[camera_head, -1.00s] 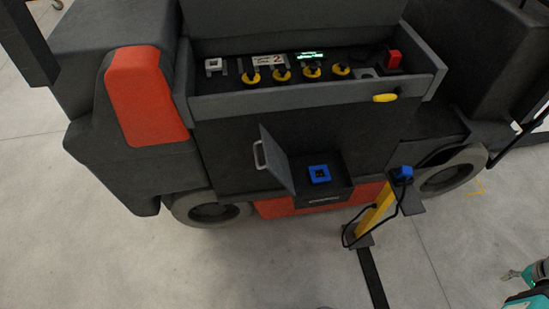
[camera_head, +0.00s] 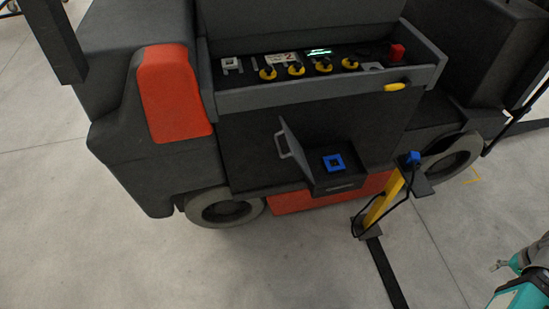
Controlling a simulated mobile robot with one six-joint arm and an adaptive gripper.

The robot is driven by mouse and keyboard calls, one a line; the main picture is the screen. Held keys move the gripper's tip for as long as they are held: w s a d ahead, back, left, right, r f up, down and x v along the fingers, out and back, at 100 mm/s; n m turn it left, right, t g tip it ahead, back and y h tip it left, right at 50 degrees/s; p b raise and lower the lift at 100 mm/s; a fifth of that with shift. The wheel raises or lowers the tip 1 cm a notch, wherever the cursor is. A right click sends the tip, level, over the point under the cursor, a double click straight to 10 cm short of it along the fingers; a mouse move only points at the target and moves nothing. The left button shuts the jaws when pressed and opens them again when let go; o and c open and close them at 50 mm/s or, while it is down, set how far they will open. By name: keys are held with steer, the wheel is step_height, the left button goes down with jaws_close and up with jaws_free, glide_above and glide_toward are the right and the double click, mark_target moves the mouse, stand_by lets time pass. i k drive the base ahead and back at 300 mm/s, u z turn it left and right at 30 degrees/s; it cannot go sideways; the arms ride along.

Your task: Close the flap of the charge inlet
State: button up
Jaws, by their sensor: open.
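The charge inlet (camera_head: 334,163) is a blue square socket in a dark recessed box low on the vehicle's side. Its grey flap (camera_head: 296,150) stands open at the left edge of the box, swung outward. A light handle (camera_head: 283,146) is on the flap's left face. My gripper (camera_head: 499,266) shows small at the lower right edge, with part of my teal and grey arm. It is open and empty, well apart from the flap, right of and nearer than the inlet.
A yellow post (camera_head: 383,199) with a blue plug (camera_head: 413,157) and a black cable stands right of the inlet. The floor (camera_head: 270,270) in front is clear.

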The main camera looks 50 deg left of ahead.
mark_target(297, 152)
steer(key=k, duration=1.55)
steer(key=u, duration=1.35)
steer(key=i, duration=1)
steer(key=z, duration=0.1)
